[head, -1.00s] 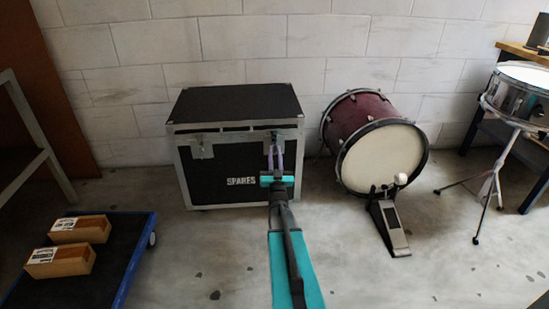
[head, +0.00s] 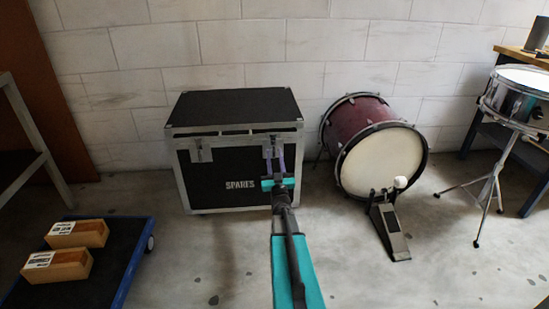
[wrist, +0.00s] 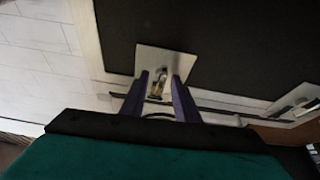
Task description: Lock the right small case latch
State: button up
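The small case (head: 238,172) is a black box with metal edges and the word SPARES on its front. Its right latch (wrist: 158,73) is a pale metal plate with a small catch in the middle of the wrist view. In the head view this latch is mostly hidden behind my gripper (head: 273,152). My gripper's two purple fingers, in the wrist view (wrist: 160,88), are apart, one on each side of the catch. I cannot tell whether they touch it. The left latch (head: 201,152) sits on the case front and also shows in the wrist view (wrist: 299,103).
A maroon bass drum (head: 372,145) with a pedal (head: 389,230) stands right of the case. A snare drum on a stand (head: 515,95) is at the far right. A blue-edged trolley (head: 138,262) with two boxes is at the left. The floor in front of the case is clear.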

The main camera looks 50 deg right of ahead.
jog(key=shift+s+a+f, duration=0.1)
jog(key=p+v, duration=0.3)
jog(key=v, duration=1)
jog(key=shift+s+f, duration=0.2)
jog(key=shift+a, duration=0.1)
dwell(0.5)
